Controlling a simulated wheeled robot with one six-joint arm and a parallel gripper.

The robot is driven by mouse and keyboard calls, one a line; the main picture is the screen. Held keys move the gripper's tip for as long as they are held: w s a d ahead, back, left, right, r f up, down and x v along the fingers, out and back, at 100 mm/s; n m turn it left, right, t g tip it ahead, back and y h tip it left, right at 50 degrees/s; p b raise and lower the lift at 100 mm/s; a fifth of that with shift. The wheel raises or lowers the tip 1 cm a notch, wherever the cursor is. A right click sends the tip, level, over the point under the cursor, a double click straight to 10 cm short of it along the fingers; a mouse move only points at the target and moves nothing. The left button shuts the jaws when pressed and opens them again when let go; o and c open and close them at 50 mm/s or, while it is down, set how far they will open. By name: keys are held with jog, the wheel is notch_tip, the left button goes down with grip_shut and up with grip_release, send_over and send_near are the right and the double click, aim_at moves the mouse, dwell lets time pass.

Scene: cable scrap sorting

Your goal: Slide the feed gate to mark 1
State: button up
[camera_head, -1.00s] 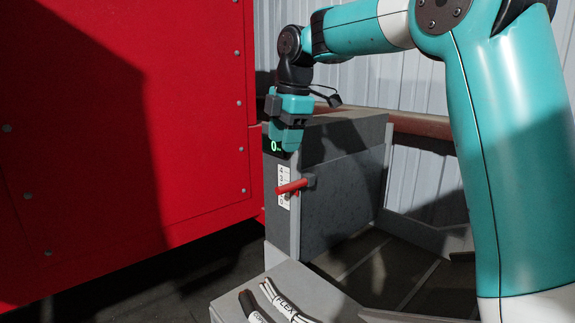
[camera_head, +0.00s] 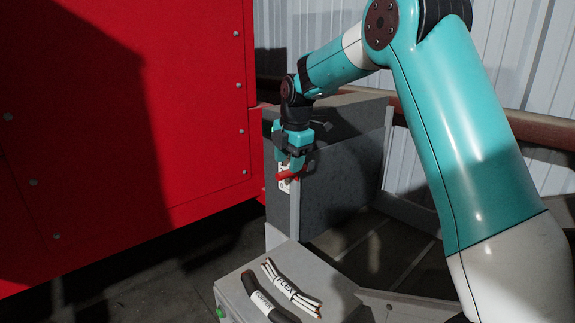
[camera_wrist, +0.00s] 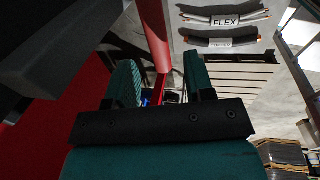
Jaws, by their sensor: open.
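The feed gate's red handle (camera_head: 286,176) sticks out to the left from the front of the grey machine housing (camera_head: 340,180). The white number scale (camera_head: 284,187) beside it is mostly hidden, so I cannot read the handle's mark. My gripper (camera_head: 293,160) points down at the handle, its fingers open. In the wrist view, the red handle (camera_wrist: 155,42) runs into the gap between the open fingers of my gripper (camera_wrist: 160,75), with room on both sides. I cannot tell whether either finger touches it.
A large red panel (camera_head: 110,120) stands close to the left of my gripper. Cable pieces labelled FLEX (camera_head: 290,287) and another, partly readable (camera_head: 265,304), lie on a grey stand (camera_head: 232,290) below. A corrugated wall (camera_head: 500,60) is behind.

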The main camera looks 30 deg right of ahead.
aim_at(287, 171)
jog(key=shift+w+a+f, duration=0.1)
jog(key=shift+w+f, duration=0.05)
jog(key=shift+f, duration=0.6)
jog(key=shift+w+f, duration=0.15)
jog(key=shift+f, duration=0.6)
jog(key=shift+c, duration=0.3)
grip_shut()
jog(key=shift+f+b, duration=0.8)
jog(key=shift+f, duration=0.65)
jog(key=shift+w+r, duration=0.1)
jog(key=shift+r, duration=0.1)
jog(key=shift+o, duration=0.3)
grip_release()
jog(key=shift+r, duration=0.15)
jog(key=s+r+b, duration=0.1)
jog(key=r, duration=0.7)
jog(key=s+r+b, duration=0.1)
jog(key=s+r, duration=0.1)
jog(key=r, duration=0.7)
jog(key=shift+s+d, duration=0.25)
jog(key=shift+d, duration=0.1)
jog(key=shift+f, duration=0.1)
